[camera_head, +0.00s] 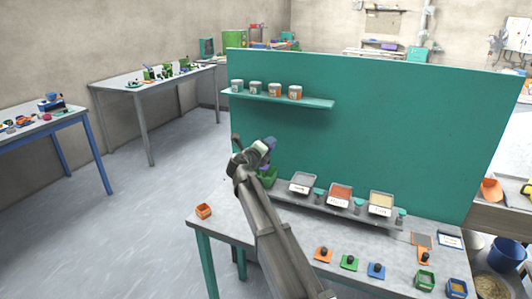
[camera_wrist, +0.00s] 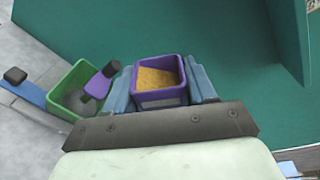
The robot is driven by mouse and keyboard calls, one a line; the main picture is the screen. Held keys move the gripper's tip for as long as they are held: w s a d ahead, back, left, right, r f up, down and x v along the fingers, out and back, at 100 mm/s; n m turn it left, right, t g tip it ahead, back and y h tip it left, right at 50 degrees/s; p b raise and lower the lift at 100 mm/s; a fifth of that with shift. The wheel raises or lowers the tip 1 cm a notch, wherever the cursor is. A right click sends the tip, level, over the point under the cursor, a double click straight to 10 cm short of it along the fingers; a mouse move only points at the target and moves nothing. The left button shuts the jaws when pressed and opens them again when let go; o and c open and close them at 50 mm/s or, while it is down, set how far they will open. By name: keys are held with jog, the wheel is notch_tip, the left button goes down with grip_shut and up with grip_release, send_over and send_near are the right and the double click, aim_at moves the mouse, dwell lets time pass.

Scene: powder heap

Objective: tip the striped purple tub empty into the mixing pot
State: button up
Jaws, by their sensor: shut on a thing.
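My gripper (camera_head: 264,151) is shut on a small square purple tub (camera_wrist: 146,68), which sits between the blue fingers in the wrist view. A pale band shows on the tub's near side, and yellow-orange powder lies inside it. In the head view my arm hides most of the tub. A green pot (camera_wrist: 57,92) stands just left of the tub in the wrist view, with something grey inside; it also shows beside my gripper in the head view (camera_head: 269,178). I cannot tell whether it is the mixing pot. A purple piece with a dark knob (camera_wrist: 101,82) overlaps its right side.
A green panel (camera_head: 400,120) rises behind the table, with a shelf (camera_head: 315,102) of several jars. Labelled trays (camera_head: 341,192) stand on a rack right of my arm. Orange, green and blue knobbed pieces (camera_head: 349,262) lie in front. An orange box (camera_head: 204,211) stands left.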

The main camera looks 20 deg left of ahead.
jog(key=shift+r, duration=0.2)
jog(key=m, duration=0.6)
jog(key=shift+r, duration=0.35)
jog(key=shift+r+m, duration=0.2)
jog(key=shift+m, duration=1.3)
jog(key=shift+r+m, duration=0.2)
jog(key=shift+m, duration=1.3)
jog(key=a+f, duration=0.4)
jog(key=f, duration=0.2)
jog(key=shift+s+a, duration=0.2)
jog(key=shift+a, duration=0.15)
